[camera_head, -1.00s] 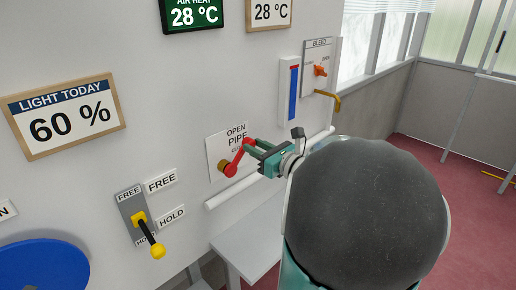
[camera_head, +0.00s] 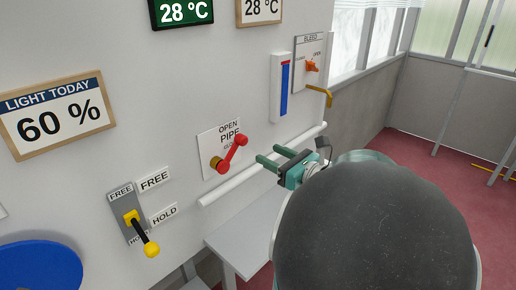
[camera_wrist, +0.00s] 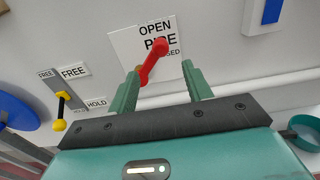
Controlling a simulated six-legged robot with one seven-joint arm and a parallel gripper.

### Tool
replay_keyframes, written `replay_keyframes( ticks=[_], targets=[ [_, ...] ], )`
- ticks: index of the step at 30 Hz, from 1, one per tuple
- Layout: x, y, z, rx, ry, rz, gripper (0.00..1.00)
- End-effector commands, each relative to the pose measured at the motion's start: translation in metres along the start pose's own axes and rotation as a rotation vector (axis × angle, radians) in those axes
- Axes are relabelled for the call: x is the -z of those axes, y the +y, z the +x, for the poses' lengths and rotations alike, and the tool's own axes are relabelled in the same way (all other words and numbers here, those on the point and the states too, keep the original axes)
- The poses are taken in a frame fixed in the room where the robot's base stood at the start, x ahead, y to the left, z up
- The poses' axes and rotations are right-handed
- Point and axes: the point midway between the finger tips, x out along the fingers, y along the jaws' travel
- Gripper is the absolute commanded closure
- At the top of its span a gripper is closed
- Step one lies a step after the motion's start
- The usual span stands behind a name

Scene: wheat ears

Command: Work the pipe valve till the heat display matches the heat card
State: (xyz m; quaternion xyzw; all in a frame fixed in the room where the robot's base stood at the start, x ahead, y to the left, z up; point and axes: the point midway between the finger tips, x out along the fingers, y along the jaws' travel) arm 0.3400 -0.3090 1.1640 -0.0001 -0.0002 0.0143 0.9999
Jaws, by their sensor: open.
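The pipe valve is a red crank handle (camera_head: 230,155) on a brass hub (camera_head: 216,163), in front of a white card reading OPEN and PIPE. Its red knob points up and right. It also shows in the wrist view (camera_wrist: 151,62), beyond the fingers. My gripper (camera_head: 270,158) is open and empty, just right of the handle and apart from it. The green heat display (camera_head: 183,12) reads 28 °C at the top edge. The wood-framed heat card (camera_head: 259,10) beside it also reads 28 °C. The tops of both are cut off.
A yellow-knobbed FREE/HOLD lever (camera_head: 141,232) and a blue wheel (camera_head: 40,268) are to the left. A white pipe (camera_head: 262,165) runs under the valve, above a pale bench (camera_head: 245,240). A blue gauge (camera_head: 284,88) and an orange BLEED valve (camera_head: 312,66) are to the right.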

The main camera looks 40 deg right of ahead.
Motion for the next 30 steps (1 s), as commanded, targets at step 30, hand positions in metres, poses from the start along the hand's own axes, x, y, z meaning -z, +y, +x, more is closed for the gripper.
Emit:
replay_keyframes(
  ticks=[30],
  targets=[
    [0.0, -0.001, -0.048, 0.008, 0.007, 0.003, 0.5]
  ],
)
